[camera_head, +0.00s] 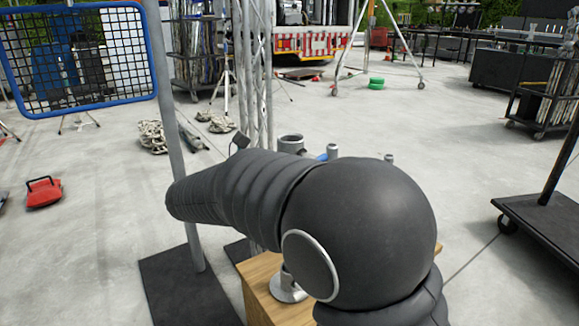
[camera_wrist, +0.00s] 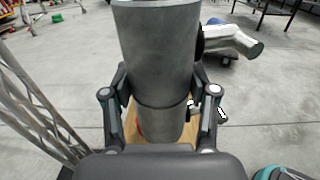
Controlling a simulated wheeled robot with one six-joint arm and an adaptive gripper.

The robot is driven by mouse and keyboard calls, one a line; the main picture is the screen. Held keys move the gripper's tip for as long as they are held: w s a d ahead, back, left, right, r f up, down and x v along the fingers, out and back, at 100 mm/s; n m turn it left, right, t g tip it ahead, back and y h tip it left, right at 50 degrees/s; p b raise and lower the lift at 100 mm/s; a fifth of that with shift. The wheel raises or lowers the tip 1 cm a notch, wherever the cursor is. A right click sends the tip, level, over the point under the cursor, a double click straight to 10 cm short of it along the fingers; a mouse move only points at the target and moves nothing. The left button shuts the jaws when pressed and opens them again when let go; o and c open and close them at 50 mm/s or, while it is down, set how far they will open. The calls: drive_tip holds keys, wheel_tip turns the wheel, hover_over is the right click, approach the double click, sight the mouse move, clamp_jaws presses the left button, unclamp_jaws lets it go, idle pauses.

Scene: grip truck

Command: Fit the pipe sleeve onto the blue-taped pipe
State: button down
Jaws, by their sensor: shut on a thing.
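A thick grey cylinder (camera_wrist: 158,50), which looks like the pipe sleeve, stands between the fingers of my gripper (camera_wrist: 160,85) in the wrist view. The fingers are shut on its sides. The blue-taped pipe is otherwise hidden, and my arm hides my gripper there.
A wooden top (camera_head: 262,270) lies below my arm, with a grey pipe end (camera_head: 333,150) beyond. A shiny bent pipe (camera_wrist: 232,40) is right of the cylinder. A metal truss (camera_head: 258,70) and a blue-framed mesh panel (camera_head: 80,55) stand left.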

drive_tip(key=shift+c, duration=1.2)
unclamp_jaws()
drive_tip(key=shift+a+f, duration=0.1)
drive_tip(key=v, duration=1.2)
